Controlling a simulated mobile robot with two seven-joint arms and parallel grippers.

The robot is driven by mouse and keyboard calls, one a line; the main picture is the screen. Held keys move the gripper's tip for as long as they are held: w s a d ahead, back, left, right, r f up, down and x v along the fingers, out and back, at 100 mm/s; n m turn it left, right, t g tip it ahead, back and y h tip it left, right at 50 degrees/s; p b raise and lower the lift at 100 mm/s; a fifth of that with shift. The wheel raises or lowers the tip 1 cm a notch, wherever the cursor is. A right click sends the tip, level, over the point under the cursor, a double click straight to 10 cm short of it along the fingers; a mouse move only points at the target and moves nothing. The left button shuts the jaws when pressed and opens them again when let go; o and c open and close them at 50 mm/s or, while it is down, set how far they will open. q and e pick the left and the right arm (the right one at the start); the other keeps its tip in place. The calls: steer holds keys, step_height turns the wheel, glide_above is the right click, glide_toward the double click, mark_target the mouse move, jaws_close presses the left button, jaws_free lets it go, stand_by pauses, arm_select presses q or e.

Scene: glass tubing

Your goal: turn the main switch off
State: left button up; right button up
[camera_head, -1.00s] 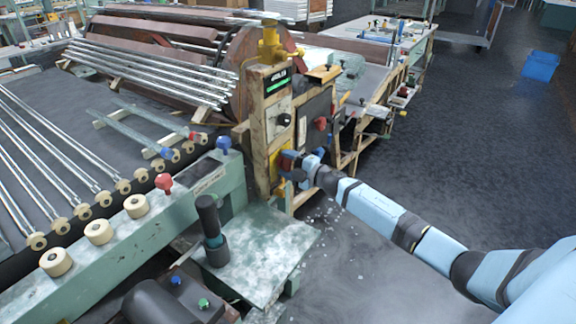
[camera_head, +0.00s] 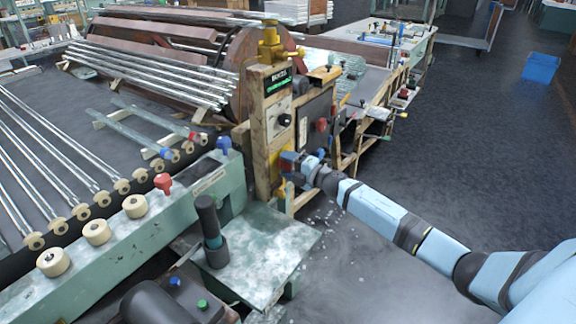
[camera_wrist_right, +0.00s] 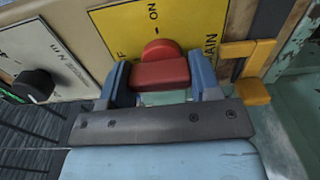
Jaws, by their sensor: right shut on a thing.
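The main switch is a red handle (camera_wrist_right: 160,74) on a yellow plate (camera_wrist_right: 112,27) in the right wrist view. The plate has ON at the top, part of a word ending in F at the left, and MAIN at the right. My right gripper (camera_wrist_right: 158,82) is shut on the red handle, with one blue finger on each side. In the head view my right gripper (camera_head: 288,164) is at the lower part of the wooden post (camera_head: 257,150) and hides most of the switch. My left gripper is not in view.
A black knob (camera_wrist_right: 34,86) on a pale plate is beside the yellow plate. An orange-yellow bracket (camera_wrist_right: 254,91) is close to the right finger. In the head view, a green display (camera_head: 277,84) is above the knob. A green-white table (camera_head: 262,250) stands below the post; open floor lies right.

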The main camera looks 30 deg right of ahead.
steer(key=o, duration=0.9)
arm_select(q)
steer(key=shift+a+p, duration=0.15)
steer(key=shift+p, duration=0.25)
arm_select(e)
steer(key=v, duration=1.4)
